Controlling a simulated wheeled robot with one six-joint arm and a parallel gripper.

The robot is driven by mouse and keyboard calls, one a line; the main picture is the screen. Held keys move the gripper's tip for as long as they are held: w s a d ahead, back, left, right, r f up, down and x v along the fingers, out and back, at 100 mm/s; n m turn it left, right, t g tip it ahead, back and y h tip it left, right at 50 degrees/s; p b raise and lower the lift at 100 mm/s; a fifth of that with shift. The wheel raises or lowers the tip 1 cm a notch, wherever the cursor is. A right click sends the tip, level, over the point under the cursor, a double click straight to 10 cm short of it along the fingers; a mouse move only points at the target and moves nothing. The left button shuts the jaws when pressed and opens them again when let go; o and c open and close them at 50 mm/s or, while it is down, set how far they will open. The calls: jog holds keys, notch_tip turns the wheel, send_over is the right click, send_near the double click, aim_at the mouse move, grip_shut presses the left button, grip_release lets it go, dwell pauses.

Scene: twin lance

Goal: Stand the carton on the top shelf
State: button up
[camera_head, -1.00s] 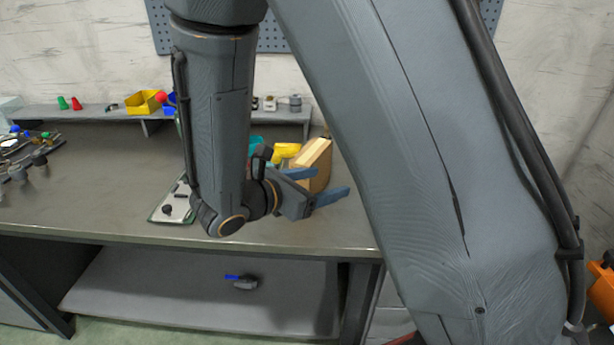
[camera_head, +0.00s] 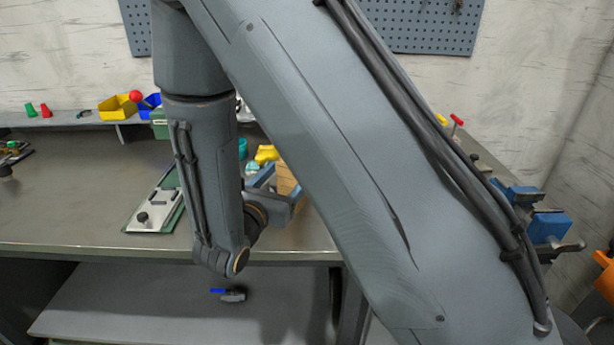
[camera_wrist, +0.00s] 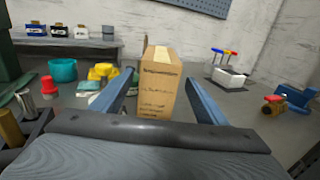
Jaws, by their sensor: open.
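The carton (camera_wrist: 158,88) is a brown box with print on its front and pale tape on top. It stands upright on the workbench in the wrist view, between and beyond my two blue fingers. In the head view only part of the carton (camera_head: 286,180) shows, beside my arm. My gripper (camera_wrist: 159,77) is open, with a gap visible at each side of the carton; contact is not visible. In the head view my gripper (camera_head: 276,184) is partly hidden by my arm. A raised shelf (camera_head: 60,119) runs along the back of the bench; I cannot tell whether it is the top shelf.
A teal bowl (camera_wrist: 63,70), a yellow object (camera_wrist: 103,71) and a red object (camera_wrist: 48,86) lie left of the carton. A white holder with coloured handles (camera_wrist: 229,76) and a blue vise (camera_wrist: 296,99) stand right. A green-edged plate (camera_head: 157,205) lies on the bench.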

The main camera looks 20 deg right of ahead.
jog(key=p+x, duration=0.2)
jog(key=x, duration=0.5)
jog(key=shift+w+d, duration=0.15)
jog(key=shift+w, duration=0.2)
jog(key=c, duration=1.3)
jog(key=shift+c, duration=1.1)
